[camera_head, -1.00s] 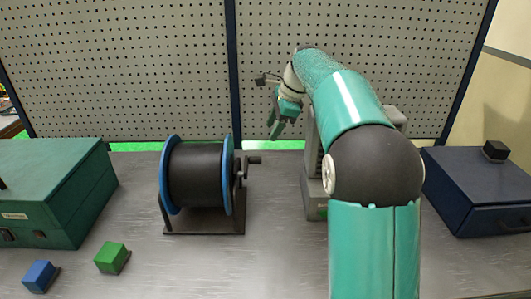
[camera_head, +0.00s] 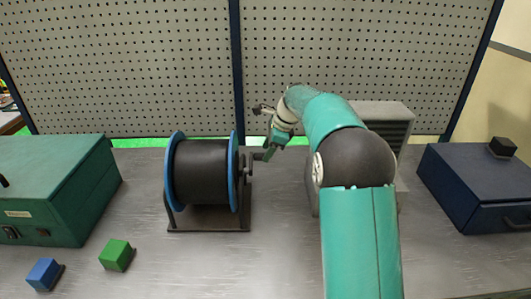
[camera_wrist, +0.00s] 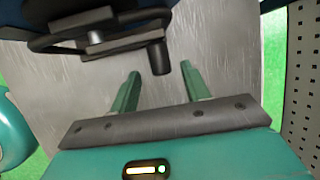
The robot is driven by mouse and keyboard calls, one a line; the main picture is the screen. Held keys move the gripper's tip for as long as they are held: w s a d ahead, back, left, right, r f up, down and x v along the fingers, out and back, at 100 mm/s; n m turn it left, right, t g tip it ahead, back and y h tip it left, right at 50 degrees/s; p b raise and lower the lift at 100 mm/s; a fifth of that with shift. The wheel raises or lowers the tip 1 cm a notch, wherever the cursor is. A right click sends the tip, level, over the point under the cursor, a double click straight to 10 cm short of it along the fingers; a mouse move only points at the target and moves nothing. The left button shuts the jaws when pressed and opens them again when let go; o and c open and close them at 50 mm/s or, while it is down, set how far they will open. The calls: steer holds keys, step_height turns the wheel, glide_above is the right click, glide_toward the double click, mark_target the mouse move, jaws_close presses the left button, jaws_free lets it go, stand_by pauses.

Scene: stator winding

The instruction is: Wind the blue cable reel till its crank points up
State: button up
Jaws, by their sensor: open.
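The blue cable reel (camera_head: 233,172) has blue flanges around a black drum and stands on a dark frame left of my arm. Its dark crank (camera_head: 247,165) is on the right side, with the handle sticking out to the right; its exact angle is hard to tell. My gripper (camera_head: 268,153) is just right of the handle. In the wrist view, the crank handle (camera_wrist: 159,58) lies in front of the gap between the two green fingers of my gripper (camera_wrist: 160,78). The fingers are apart and hold nothing.
A green case (camera_head: 60,190) stands at the left, with a green cube (camera_head: 117,255) and a blue cube (camera_head: 44,274) in front. A dark blue box (camera_head: 475,190) with a black knob is at the right. A grey device (camera_head: 385,115) stands behind my arm. A pegboard (camera_head: 130,70) closes the back.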

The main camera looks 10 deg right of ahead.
steer(key=shift+x, duration=1)
steer(key=shift+w, duration=0.1)
jaws_close()
steer(key=shift+r, duration=0.15)
